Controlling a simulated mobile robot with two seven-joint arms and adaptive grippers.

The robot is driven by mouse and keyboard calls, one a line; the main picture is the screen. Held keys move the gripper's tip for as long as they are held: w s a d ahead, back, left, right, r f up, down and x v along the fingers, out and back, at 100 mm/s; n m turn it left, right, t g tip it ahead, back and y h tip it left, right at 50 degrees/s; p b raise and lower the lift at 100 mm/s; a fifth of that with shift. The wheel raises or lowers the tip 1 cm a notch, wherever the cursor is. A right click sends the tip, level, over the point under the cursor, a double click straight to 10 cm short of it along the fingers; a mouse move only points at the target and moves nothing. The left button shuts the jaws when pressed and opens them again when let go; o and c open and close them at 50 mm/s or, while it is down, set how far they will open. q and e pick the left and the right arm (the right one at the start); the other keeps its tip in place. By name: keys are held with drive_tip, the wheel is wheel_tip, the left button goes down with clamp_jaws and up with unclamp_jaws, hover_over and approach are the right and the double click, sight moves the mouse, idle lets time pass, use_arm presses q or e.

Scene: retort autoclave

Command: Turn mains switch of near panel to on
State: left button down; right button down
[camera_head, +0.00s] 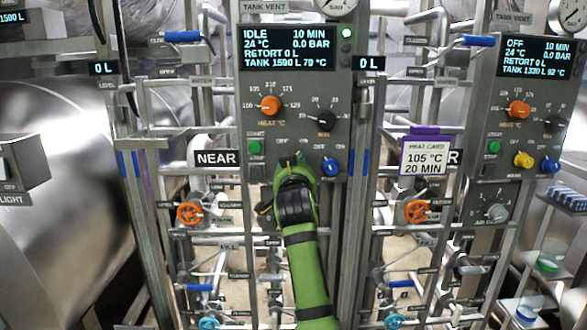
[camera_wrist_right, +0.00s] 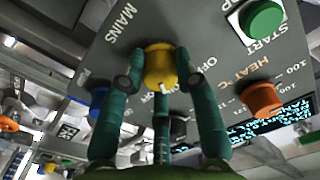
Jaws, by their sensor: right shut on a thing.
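The near panel (camera_head: 296,85) stands upright in the middle of the head view, beside a NEAR sign (camera_head: 216,158). Its display (camera_head: 287,47) reads IDLE, 10 MIN, 24 °C, 0.0 BAR. My right gripper (camera_head: 290,163) reaches up to the panel's lower part and hides the mains switch in the head view. In the right wrist view the mains switch is a yellow knob (camera_wrist_right: 160,65) near the MAINS lettering. My right gripper (camera_wrist_right: 158,80) has its fingers on both sides of this knob, shut on it. My left gripper is in neither view.
On the near panel, a green start button (camera_head: 254,147), an orange heat knob (camera_head: 269,105), a black knob (camera_head: 326,120) and a blue knob (camera_head: 330,168) sit close around my gripper. A second panel (camera_head: 533,95) at right reads OFF. Pipes and orange valve wheels (camera_head: 189,213) flank my arm.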

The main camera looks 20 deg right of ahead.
idle(0.4)
drive_tip(key=c, duration=0.9)
unclamp_jaws()
drive_tip(key=v, duration=0.7)
drive_tip(key=shift+s, duration=0.2)
drive_tip(key=shift+a, duration=0.1)
